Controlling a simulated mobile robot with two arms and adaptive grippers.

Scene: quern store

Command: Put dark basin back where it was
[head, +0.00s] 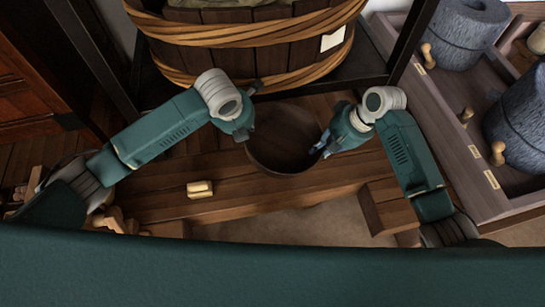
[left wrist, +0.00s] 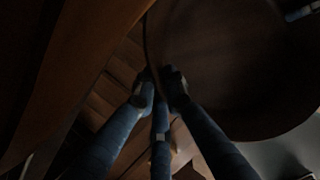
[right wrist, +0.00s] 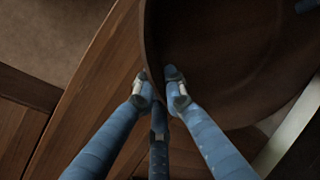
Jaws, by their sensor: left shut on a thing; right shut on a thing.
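The dark basin (head: 283,142) is a round, dark brown bowl in the middle of the head view, between my two grippers. My left gripper (head: 248,132) is shut on its left rim, and my right gripper (head: 322,147) is shut on its right rim. In the left wrist view the basin (left wrist: 235,65) is dim, with the left fingers (left wrist: 162,88) on either side of its wall. In the right wrist view the basin (right wrist: 215,60) shows clearly, with the right fingers (right wrist: 160,88) pinching its wall. The basin looks level; whether it touches the wooden boards below cannot be told.
A large wooden tub (head: 250,45) with woven hoops stands on a dark shelf behind the basin. A small pale block (head: 199,189) lies on the wooden boards (head: 240,200) in front. Grey querns (head: 520,125) sit in a wooden-edged tray at right. A wooden block (head: 388,207) is at front right.

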